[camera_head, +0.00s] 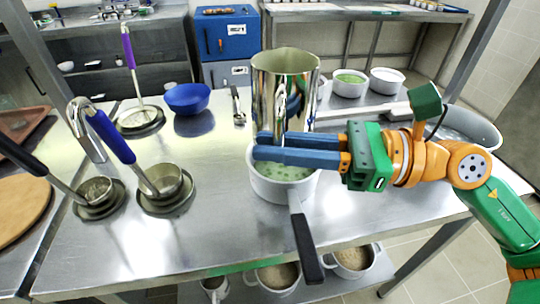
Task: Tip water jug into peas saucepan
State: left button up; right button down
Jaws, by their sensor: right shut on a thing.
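The water jug (284,92) is a shiny metal vessel, standing about upright just behind and above the peas saucepan (262,184). The fingers cross over the saucepan's far rim in the picture. The saucepan is pale, with green peas in it and a dark handle pointing toward the front edge. I cannot tell whether the jug touches the saucepan. My left gripper is not in view.
Several ladles stand in metal holders at the left, beside a blue bowl (187,98). A large metal pot (465,125) stands behind my right arm. Clear steel counter (225,222) lies left of the saucepan.

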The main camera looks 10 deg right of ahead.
aim_at(316, 68)
jog(key=shift+d+r, duration=0.1)
jog(key=shift+d, duration=0.05)
notch_tip(316, 68, up, 6)
jog(key=r+m+p, duration=0.1)
jog(key=m+p, duration=0.8)
jog(key=p, duration=0.6)
jog(key=w+m+p, duration=0.2)
jog(key=w+d+m+p, duration=0.1)
jog(key=w+m+p, duration=0.1)
jog(key=m, duration=0.1)
jog(key=w+d+m+p, duration=0.1)
jog(key=w+m+p, duration=0.1)
jog(key=w, duration=0.1)
jog(key=shift+d+f+g+p, duration=0.2)
jog(key=shift+d+g+p, duration=0.05)
jog(key=shift+g+p, duration=0.05)
pick_arm(q)
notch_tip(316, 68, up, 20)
jog(key=b, duration=0.1)
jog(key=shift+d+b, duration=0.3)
jog(key=shift+b, duration=0.05)
pick_arm(e)
jog(key=w+d+r+m, duration=0.1)
jog(key=w+d+m, duration=0.1)
jog(key=w+m, duration=0.5)
jog(key=shift+w+d+r, duration=0.15)
jog(key=shift+w+r, duration=0.05)
jog(key=shift+w, duration=0.65)
